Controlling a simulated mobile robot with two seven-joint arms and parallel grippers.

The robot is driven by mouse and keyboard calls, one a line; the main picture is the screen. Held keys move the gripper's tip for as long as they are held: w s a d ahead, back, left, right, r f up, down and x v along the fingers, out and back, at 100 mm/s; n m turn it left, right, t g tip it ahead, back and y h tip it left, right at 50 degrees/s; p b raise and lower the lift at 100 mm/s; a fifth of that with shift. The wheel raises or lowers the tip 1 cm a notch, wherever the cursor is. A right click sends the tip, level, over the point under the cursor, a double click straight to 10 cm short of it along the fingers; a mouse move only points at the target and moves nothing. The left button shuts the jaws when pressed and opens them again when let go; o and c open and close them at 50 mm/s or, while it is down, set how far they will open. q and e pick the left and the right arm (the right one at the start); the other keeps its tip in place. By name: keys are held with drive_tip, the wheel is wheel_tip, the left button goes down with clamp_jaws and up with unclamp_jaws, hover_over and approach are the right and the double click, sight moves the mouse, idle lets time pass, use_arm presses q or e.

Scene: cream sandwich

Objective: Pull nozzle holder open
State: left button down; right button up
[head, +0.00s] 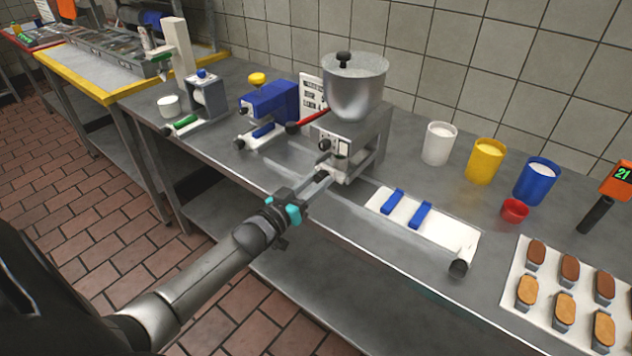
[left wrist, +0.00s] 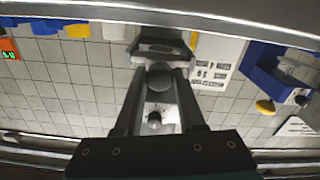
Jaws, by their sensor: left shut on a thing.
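The cream machine has a steel hopper (head: 352,92) with a lid and dark knob on top. On its front is the nozzle holder (head: 340,148), a small light block beside a dark round knob (head: 324,145). My left gripper (head: 326,174) reaches the lower front of the machine. In the left wrist view its two fingers (left wrist: 160,80) are shut on a round grey knob (left wrist: 160,76), which I take to be the nozzle holder's handle. A second dark knob (left wrist: 154,121) shows between the fingers. How far the holder stands open is hard to tell. My right gripper is not in view.
A lever with a red handle (head: 314,117) sticks out left of the machine. A blue machine (head: 270,102) stands further left. White, yellow and blue cups (head: 537,182) stand behind; a biscuit tray (head: 540,316) is far right.

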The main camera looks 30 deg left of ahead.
use_arm(q)
drive_tip(key=shift+s, duration=0.1)
drive_tip(key=shift+s+p, duration=0.35)
drive_tip(key=shift+p, duration=0.05)
drive_tip(key=s+p, duration=0.5)
drive_tip(key=s, duration=0.5)
drive_tip(key=shift+s+a, duration=0.2)
drive_tip(key=shift+a, duration=0.2)
drive_tip(key=shift+f, duration=0.1)
drive_tip(key=c, duration=0.5)
unclamp_jaws()
drive_tip(key=s+a, duration=0.1)
drive_tip(key=s, duration=1.4)
drive_tip(key=shift+p, duration=0.45)
